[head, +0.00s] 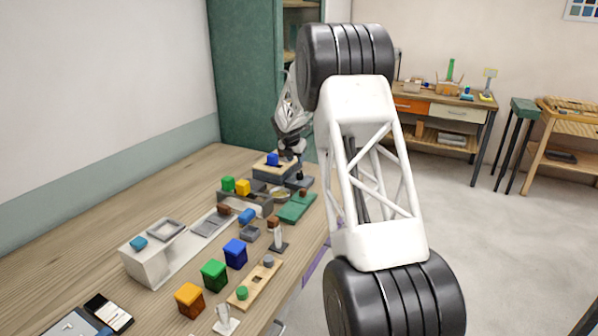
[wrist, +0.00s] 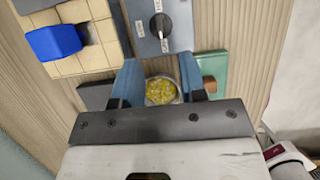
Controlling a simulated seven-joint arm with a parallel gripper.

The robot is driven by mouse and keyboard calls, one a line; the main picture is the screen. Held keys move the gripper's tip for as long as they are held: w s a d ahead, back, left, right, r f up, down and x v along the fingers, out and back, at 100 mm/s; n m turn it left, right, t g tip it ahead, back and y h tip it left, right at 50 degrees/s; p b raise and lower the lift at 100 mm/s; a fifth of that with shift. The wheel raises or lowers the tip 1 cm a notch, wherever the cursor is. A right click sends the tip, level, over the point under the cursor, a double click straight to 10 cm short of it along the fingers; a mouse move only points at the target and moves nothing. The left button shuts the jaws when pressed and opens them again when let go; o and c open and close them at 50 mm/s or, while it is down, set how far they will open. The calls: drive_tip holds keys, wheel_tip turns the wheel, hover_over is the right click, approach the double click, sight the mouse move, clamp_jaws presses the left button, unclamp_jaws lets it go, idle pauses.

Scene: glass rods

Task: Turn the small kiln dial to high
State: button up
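The small kiln dial (wrist: 160,26) is a round dark knob with a pale pointer mark on a blue-grey panel (wrist: 178,10). Small white labels sit around it, too small to read. My gripper (wrist: 160,62) is open, its two blue fingers spread apart with nothing held between them. The dial lies just beyond the fingertips in the wrist view, and no contact shows. The kiln (head: 274,172), with a tan brick top and a blue block (wrist: 53,42) on it, stands beside the panel.
A round dish of yellow bits (wrist: 161,91) shows between my fingers, lower down. A green tray (wrist: 211,72) with a brown block lies to the right. Green, yellow and blue blocks, a white stand (head: 150,262) and a wooden board (head: 255,285) crowd the nearer bench.

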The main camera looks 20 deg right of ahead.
sight(299, 172)
drive_tip(key=shift+x, duration=3.85)
clamp_jaws()
